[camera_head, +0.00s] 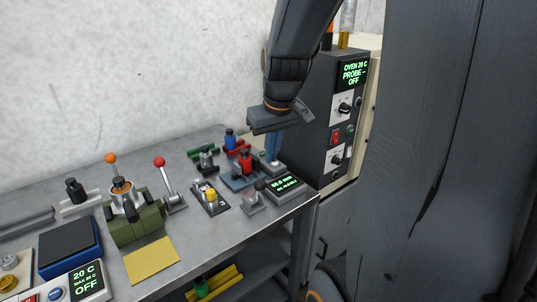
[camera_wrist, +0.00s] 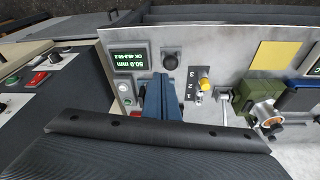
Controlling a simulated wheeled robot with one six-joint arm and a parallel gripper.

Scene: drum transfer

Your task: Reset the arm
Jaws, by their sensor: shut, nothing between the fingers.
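My gripper (camera_head: 273,147) hangs from my dark arm above the right end of the grey bench, with its blue fingers pointing down and together. In the wrist view the shut blue fingers (camera_wrist: 160,98) show in the middle, with nothing visible between them. In the head view they are close to a display box (camera_head: 285,185) reading about 50 mm; whether they touch anything there I cannot tell. The wrist view shows this display (camera_wrist: 130,57) to the left of the fingers. The dark gripper body covers the lower part of the wrist view.
An oven cabinet (camera_head: 343,118) stands close right of my arm, its display reading 20 C, OFF. The bench (camera_head: 185,262) carries a red-knobbed lever (camera_head: 160,163), a green device with an orange knob (camera_head: 136,222), a yellow pad (camera_head: 151,260) and a yellow-knobbed selector (camera_head: 210,195). A wall stands behind.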

